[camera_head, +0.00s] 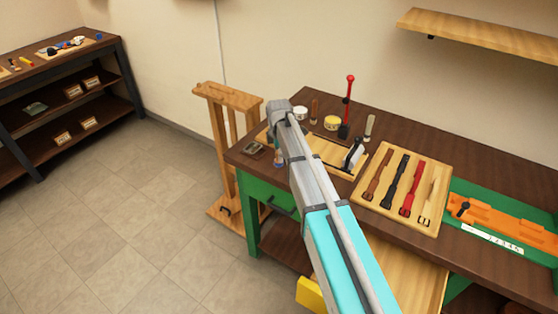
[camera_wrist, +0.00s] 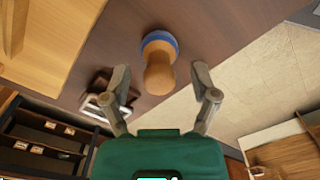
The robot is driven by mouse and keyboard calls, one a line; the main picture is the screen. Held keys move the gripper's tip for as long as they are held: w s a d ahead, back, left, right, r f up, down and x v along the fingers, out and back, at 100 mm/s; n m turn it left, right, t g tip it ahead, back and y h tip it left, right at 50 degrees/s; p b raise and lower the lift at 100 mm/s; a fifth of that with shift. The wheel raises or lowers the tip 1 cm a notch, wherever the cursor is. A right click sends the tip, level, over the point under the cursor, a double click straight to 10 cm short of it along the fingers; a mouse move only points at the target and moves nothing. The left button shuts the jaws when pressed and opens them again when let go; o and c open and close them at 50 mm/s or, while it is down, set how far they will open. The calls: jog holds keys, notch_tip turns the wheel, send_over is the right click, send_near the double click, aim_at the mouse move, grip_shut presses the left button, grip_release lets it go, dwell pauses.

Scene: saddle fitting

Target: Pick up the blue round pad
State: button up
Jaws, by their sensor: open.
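The blue round pad (camera_wrist: 162,37) shows in the wrist view as a blue disc under a rounded wooden handle (camera_wrist: 159,74). It stands on the dark brown bench top. My gripper (camera_wrist: 161,77) is open, with one finger on each side of the handle in the picture. I see no contact, and cannot tell how far above it the fingers are. In the head view a small bit of blue (camera_head: 279,160) shows beside my arm near the bench's left end; my arm hides most of that spot and my gripper.
A small dark item with metal parts (camera_wrist: 108,98) lies close to the pad's left in the wrist view. A light wooden board (camera_wrist: 50,40) lies further left. The bench (camera_head: 400,137) also holds a strap board (camera_head: 436,157), a yellow tin (camera_head: 332,123) and an upright red-handled tool (camera_head: 349,95).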

jog(key=shift+c, duration=0.3)
grip_shut()
jog(key=shift+r, duration=0.15)
notch_tip(320, 180, up, 3)
jog(key=p, duration=0.3)
jog(key=shift+f, duration=0.2)
jog(key=s+a+r+p, duration=0.1)
jog(key=s+r+p, duration=0.9)
jog(key=s, duration=0.4)
jog(key=shift+a, duration=0.25)
